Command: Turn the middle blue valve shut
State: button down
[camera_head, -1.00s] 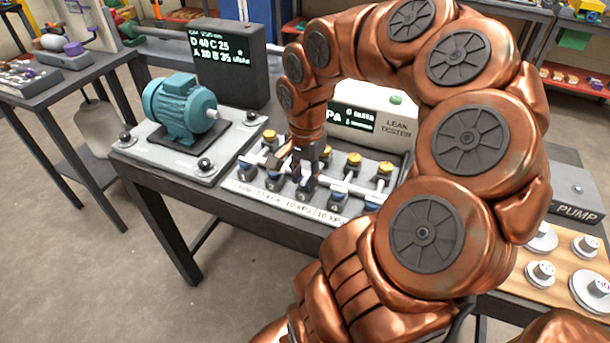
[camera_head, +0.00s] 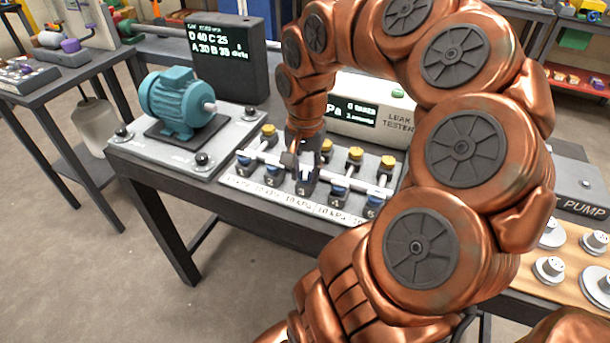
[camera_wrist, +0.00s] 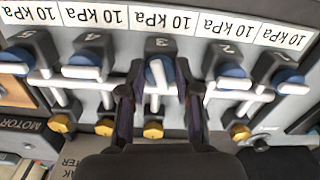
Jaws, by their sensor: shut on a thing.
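The middle blue valve (camera_wrist: 154,66), number 3, is in the wrist view at the top centre, with a white handle. Its handle points nearly along its own pipe, slightly tilted, while the handles of the neighbouring valves lie crosswise. My gripper (camera_wrist: 158,80) has one dark finger on each side of this handle and is shut on it. In the head view my gripper (camera_head: 304,170) reaches down onto the middle of the valve row and hides most of the valve.
Blue valves 4 (camera_wrist: 84,60) and 2 (camera_wrist: 233,72) stand close beside my fingers. Several yellow knobs (camera_head: 356,154) line the back of the row. A teal motor (camera_head: 178,103) stands to the left, the leak tester (camera_head: 396,112) behind.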

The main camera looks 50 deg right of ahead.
jog(key=n+b, duration=0.1)
jog(key=n, duration=0.2)
jog(key=shift+f+b, duration=0.1)
jog(key=shift+b, duration=0.2)
jog(key=n+b, duration=0.1)
jog(key=n, duration=0.3)
jog(key=shift+b, duration=0.4)
jog(key=n, duration=0.4)
jog(key=shift+b, duration=0.4)
jog(key=shift+d+n, duration=0.1)
jog(key=shift+n, duration=1.4)
jog(key=c, duration=0.8)
grip_release()
